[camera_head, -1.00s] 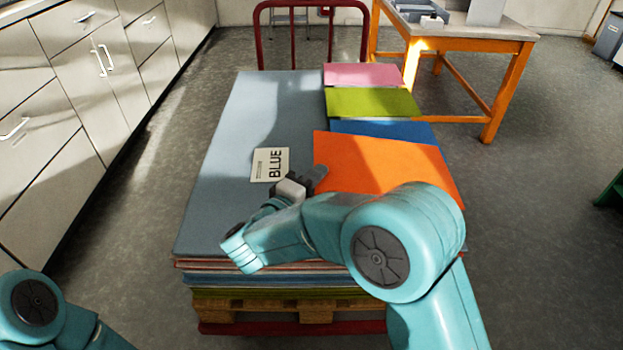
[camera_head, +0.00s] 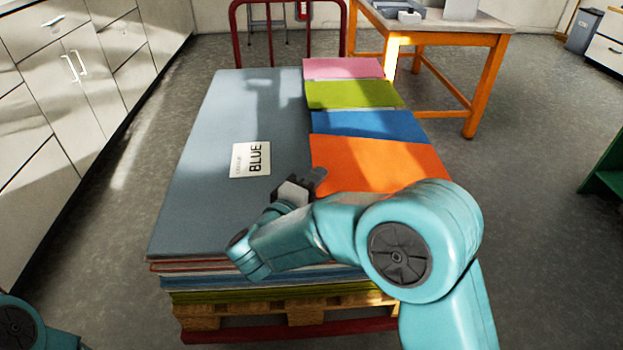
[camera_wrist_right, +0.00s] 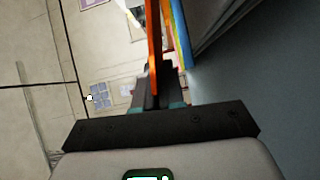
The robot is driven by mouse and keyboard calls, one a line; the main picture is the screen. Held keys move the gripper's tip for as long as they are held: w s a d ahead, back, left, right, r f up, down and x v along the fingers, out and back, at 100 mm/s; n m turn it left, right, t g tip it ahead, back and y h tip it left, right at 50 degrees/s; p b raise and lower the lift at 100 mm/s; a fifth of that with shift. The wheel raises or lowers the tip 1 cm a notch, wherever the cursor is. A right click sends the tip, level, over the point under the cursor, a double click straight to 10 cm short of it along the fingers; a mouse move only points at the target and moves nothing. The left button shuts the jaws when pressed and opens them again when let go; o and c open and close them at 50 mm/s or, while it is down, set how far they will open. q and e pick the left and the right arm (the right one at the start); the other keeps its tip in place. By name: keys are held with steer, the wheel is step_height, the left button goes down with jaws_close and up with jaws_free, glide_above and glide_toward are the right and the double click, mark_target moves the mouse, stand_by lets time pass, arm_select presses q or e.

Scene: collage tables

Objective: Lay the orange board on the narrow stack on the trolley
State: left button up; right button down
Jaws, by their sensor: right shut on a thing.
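The orange board (camera_head: 375,160) is over the near end of the narrow stack, whose blue sheet (camera_head: 365,124) shows behind it. My right gripper (camera_head: 313,180) is shut on the board's left edge. In the right wrist view the orange board (camera_wrist_right: 154,45) appears edge-on between the fingers, close beside the blue and yellow edges of the stack (camera_wrist_right: 178,35). I cannot tell whether it touches the stack. My right arm hides the board's near edge. My left gripper is out of view; only part of my left arm shows at the lower left.
A wide grey-blue stack (camera_head: 215,190) with a "BLUE" label (camera_head: 251,160) fills the trolley's left side. Green (camera_head: 350,94) and pink (camera_head: 343,68) sheets lie farther back. The trolley has a red rail (camera_head: 290,24). Drawers (camera_head: 60,90) stand left and an orange table (camera_head: 440,40) behind right.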

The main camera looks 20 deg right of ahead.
steer(key=shift+s+d+f+b, duration=0.15)
steer(key=shift+d+f, duration=0.2)
steer(key=shift+f, duration=0.25)
steer(key=shift+d+f+b, duration=0.1)
steer(key=shift+d+f, duration=0.2)
steer(key=shift+f, duration=0.3)
steer(key=shift+s+d+f+b, duration=0.15)
steer(key=shift+d+f, duration=0.2)
steer(key=shift+f, duration=0.25)
steer(key=shift+c, duration=2.2)
jaws_free()
steer(key=shift+f, duration=0.15)
steer(key=shift+f, duration=1.5)
